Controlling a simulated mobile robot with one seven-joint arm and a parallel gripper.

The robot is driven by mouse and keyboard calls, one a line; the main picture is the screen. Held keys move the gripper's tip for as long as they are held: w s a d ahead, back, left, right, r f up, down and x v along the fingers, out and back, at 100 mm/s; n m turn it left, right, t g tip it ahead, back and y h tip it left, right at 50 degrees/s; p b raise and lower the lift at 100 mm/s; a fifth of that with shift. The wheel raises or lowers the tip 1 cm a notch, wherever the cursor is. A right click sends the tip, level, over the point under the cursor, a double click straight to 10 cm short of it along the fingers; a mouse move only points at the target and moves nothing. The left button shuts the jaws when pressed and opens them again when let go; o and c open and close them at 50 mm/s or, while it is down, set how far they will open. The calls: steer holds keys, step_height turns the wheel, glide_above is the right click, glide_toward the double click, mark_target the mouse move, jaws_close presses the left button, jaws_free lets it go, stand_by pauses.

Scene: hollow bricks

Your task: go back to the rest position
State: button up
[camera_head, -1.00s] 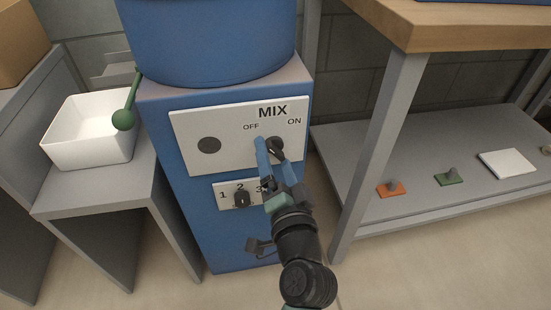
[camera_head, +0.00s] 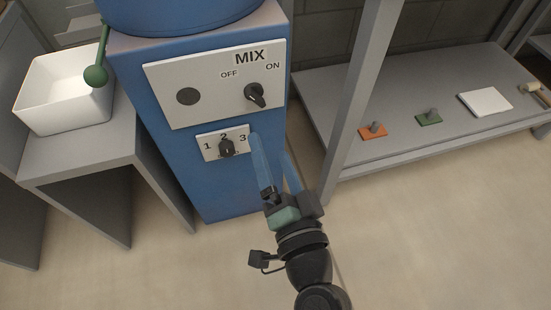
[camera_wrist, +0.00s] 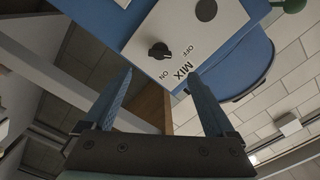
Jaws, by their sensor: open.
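My gripper (camera_head: 269,146) is open and empty, its two blue fingers apart in front of the lower right part of the blue mixer cabinet (camera_head: 185,165). It is below and clear of the black MIX knob (camera_head: 255,96), which sits on the white panel between the OFF and ON labels. In the wrist view my gripper (camera_wrist: 160,77) shows both fingers spread with nothing between them, and the MIX knob (camera_wrist: 158,50) is beyond the left fingertip. A second black knob (camera_head: 227,148) sits on the small plate marked 1, 2, 3.
A white bin (camera_head: 62,95) and a green-knobbed lever (camera_head: 96,75) are at the left. A grey shelf (camera_head: 335,105) at the right holds an orange piece (camera_head: 373,132), a green piece (camera_head: 428,118) and a white slab (camera_head: 485,102). The floor at the lower right is free.

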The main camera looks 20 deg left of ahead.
steer(key=shift+s+d, duration=0.4)
steer(key=shift+s, duration=0.2)
steer(key=w+d+r+n+t+h+p, duration=0.1)
steer(key=w+r+n+t+p, duration=0.15)
steer(key=r, duration=1.15)
steer(key=w+d+r+n+t+h+p, duration=0.2)
steer(key=w+r+t+p, duration=0.15)
steer(key=r, duration=1.15)
steer(key=s+d+r+t+h+p, duration=0.1)
steer(key=s+d+r+t+h, duration=0.1)
steer(key=r, duration=0.6)
steer(key=s+d+r+t+h+p, duration=0.1)
steer(key=s+d+r+t+h, duration=0.1)
steer(key=r, duration=0.6)
steer(key=s+d+r+t+h+p, duration=0.1)
steer(key=s+d+r+t+h, duration=0.15)
steer(key=r, duration=0.55)
step_height(320, 180, up, 38)
steer(key=p, duration=3.7)
steer(key=shift+s+a+p, duration=0.25)
steer(key=shift+p, duration=0.05)
steer(key=shift+m+h, duration=0.25)
